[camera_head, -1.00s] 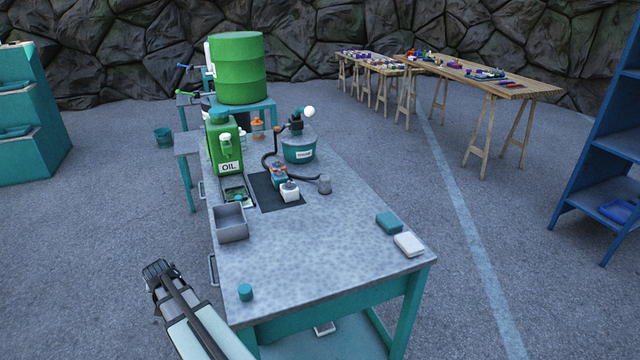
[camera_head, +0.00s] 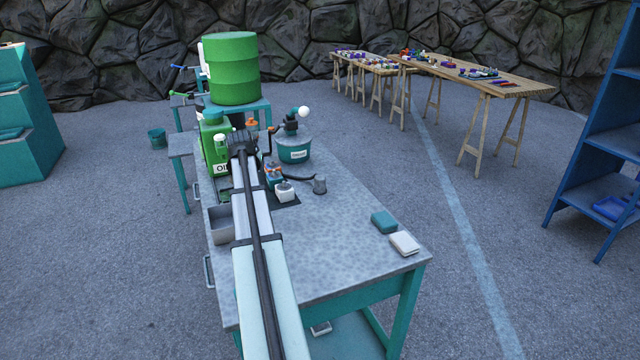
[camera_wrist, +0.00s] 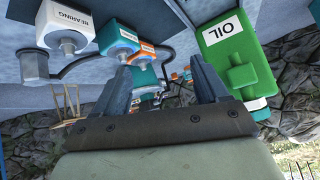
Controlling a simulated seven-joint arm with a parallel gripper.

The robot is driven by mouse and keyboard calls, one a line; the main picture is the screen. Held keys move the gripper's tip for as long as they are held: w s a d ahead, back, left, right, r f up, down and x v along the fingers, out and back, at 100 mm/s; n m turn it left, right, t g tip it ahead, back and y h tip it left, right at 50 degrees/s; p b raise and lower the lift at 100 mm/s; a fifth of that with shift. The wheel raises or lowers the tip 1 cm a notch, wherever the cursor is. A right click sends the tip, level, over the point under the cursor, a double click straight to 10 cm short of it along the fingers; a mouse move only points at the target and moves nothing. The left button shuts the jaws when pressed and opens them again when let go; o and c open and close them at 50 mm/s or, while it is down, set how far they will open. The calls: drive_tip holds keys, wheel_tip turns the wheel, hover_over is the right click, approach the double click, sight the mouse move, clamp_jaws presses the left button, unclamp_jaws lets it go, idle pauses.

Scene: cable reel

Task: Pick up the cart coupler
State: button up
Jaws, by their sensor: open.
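My gripper (camera_head: 241,143) reaches over the workbench beside the green oil can. In the wrist view its two fingers (camera_wrist: 161,82) are apart with nothing held between them. No part is plainly marked as the cart coupler. A dark hose (camera_head: 300,178) ends at a grey cup-shaped piece (camera_head: 320,185) on the bench, also in the wrist view (camera_wrist: 34,66). I cannot tell whether this is the coupler. A white block labelled BEARING (camera_wrist: 65,25) and teal and white blocks (camera_wrist: 117,42) are left of the fingers in the wrist view.
The green oil can (camera_head: 210,130) stands close by my gripper, also at right in the wrist view (camera_wrist: 232,50). A teal pot (camera_head: 293,152) stands behind the blocks. A grey open bin (camera_head: 220,228) is beside my arm.

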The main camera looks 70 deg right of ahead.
drive_tip(key=s+d+r+g+y, duration=0.2)
drive_tip(key=s+d, duration=0.5)
drive_tip(key=s, duration=0.5)
drive_tip(key=g+y, duration=0.1)
approach(320, 177)
drive_tip(key=x, duration=1)
drive_tip(key=shift+f, duration=0.3)
drive_tip(key=c, duration=1.1)
drive_tip(key=shift+c, duration=0.2)
drive_tip(key=shift+r, duration=7.55)
drive_tip(key=w+a+f+m+g, duration=0.1)
drive_tip(key=w+a+m+g, duration=0.1)
drive_tip(key=w+a+m, duration=0.4)
drive_tip(key=w+a, duration=0.2)
drive_tip(key=w, duration=0.2)
drive_tip(key=shift+a+f+g, duration=0.3)
drive_tip(key=shift+a+f, duration=0.1)
